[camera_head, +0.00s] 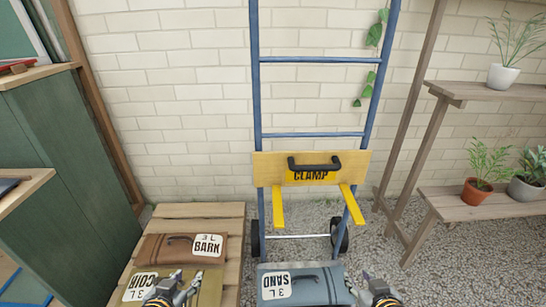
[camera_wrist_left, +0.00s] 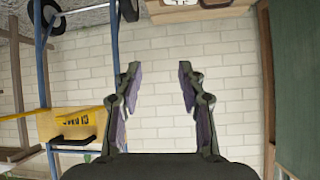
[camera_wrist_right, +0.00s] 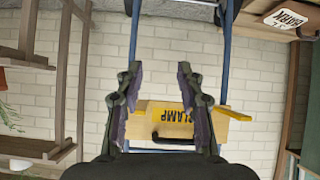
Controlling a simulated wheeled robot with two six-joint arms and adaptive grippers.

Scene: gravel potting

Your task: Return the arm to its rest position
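My left gripper (camera_head: 172,292) is at the bottom of the head view, in front of the olive COIR bag. In the left wrist view its two fingers (camera_wrist_left: 160,90) stand wide apart with only the brick wall between them. My right gripper (camera_head: 374,290) is at the bottom of the head view, beside the right end of the grey SAND bag (camera_head: 325,284). In the right wrist view its fingers (camera_wrist_right: 160,90) are also wide apart and hold nothing; the wall and the CLAMP board (camera_wrist_right: 160,120) show beyond them.
A blue hand truck (camera_head: 308,134) with a yellow CLAMP board (camera_head: 265,167) stands against the brick wall. The brown BARK bag (camera_head: 155,249) and COIR bag (camera_head: 208,290) lie on a wooden pallet (camera_head: 180,211). Plant shelves (camera_head: 480,208) stand right, a green cabinet (camera_head: 65,150) left.

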